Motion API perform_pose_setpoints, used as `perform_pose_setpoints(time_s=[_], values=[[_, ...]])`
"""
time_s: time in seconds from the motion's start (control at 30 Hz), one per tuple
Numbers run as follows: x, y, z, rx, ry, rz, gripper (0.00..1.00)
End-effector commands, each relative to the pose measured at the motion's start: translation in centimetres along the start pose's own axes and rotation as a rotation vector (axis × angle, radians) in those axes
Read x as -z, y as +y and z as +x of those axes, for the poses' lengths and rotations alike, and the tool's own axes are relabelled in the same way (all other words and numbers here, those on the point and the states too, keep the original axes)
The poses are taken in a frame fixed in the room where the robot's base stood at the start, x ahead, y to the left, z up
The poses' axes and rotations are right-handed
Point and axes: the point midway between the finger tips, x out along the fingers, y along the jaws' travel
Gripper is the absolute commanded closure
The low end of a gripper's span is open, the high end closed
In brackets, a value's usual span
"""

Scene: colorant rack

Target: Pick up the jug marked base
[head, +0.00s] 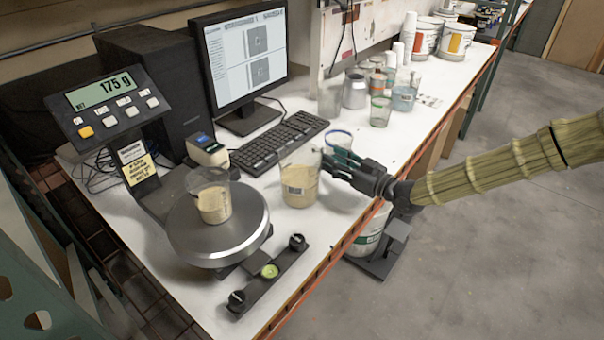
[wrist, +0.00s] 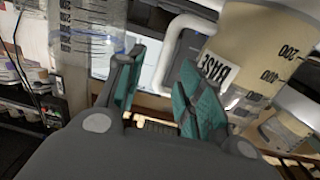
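The jug marked base (head: 298,190) stands upright on the white bench, part full of cream liquid, with a printed label on its side. In the wrist view the jug (wrist: 255,45) is large at upper right, its label tilted. Its pale handle (wrist: 170,48) shows between and beyond my fingertips. My gripper (head: 330,162) is just right of the jug at the handle side. In the wrist view my gripper (wrist: 160,85) has its two teal-padded fingers apart, with a clear gap. I cannot tell whether a finger touches the handle.
A second jug (head: 213,203) with cream liquid sits on the round scale (head: 220,240); the display (head: 105,90) reads 175 g. A blue-rimmed clear container (head: 339,143) stands close behind my gripper. A keyboard (head: 280,142) lies behind the base jug. Bench edge is at front right.

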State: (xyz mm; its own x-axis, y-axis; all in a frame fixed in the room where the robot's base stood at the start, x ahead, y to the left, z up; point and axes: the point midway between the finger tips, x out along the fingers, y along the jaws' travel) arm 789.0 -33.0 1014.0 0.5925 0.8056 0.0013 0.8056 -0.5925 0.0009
Motion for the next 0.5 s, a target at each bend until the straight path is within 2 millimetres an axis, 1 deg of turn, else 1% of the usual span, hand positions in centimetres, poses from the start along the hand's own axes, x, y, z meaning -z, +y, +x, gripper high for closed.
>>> perform_pose_setpoints(time_s=[0.1,0.3,0.5], values=[[0.1,-0.3,1.4,0.004,-0.001,0.001,0.63],[-0.2,-0.3,3.5,0.003,-0.001,0.001,0.63],[-0.3,-0.2,4.5,0.002,-0.001,0.001,0.63]])
